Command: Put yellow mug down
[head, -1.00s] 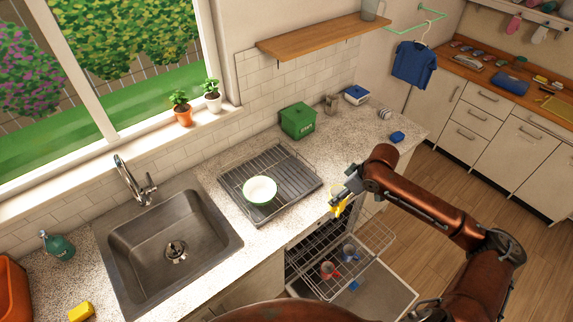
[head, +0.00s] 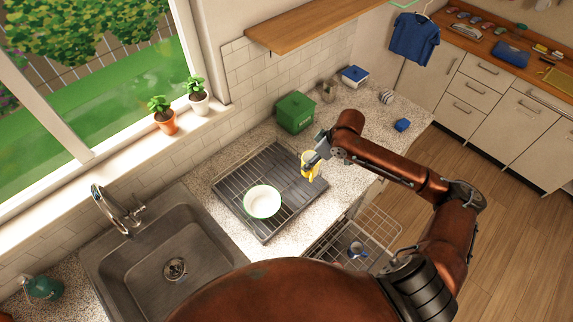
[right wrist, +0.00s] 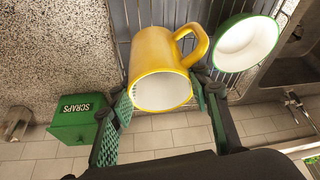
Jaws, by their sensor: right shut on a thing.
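The yellow mug (head: 309,158) is in my right gripper (head: 319,155), above the right part of the dish rack (head: 222,186) on the counter. In the right wrist view the mug (right wrist: 153,52) sits between the two green-padded fingers (right wrist: 163,105), with its open rim toward the camera and its handle to the right. The gap between mug and rack is hard to judge. A white bowl with a green outside (head: 262,201) lies on the rack, and it also shows in the right wrist view (right wrist: 247,42). My left gripper is not in view.
A green scraps bin (head: 295,112) stands behind the rack. The sink (head: 150,245) is to the left. The dishwasher's pulled-out rack (head: 375,225) holds a blue mug (head: 356,250) below the counter. Rack slats right of and behind the bowl are bare.

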